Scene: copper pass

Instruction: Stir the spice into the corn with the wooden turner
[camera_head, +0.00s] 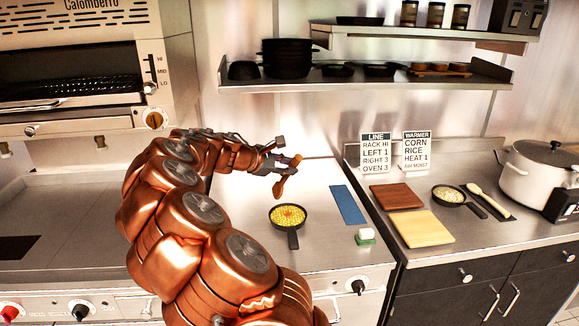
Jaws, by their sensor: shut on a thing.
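My gripper (272,164) is at the end of my copper arm, above the steel counter. It is shut on the wooden turner (281,187), whose end hangs down below the fingers. A small black pan (292,239) stands on the counter just below and to the right of the gripper. It holds yellow corn (282,219) with a reddish-orange patch of spice (290,213) on top near the middle. The turner is above and behind the pan, apart from the corn.
To the right are a blue mat (347,205), a green-and-white sponge (366,237), brown (397,196) and light (422,229) boards, a second pan (449,195) of pale food, a wooden spoon (489,200) and a large cooker (533,176). Shelves (370,80) hang behind.

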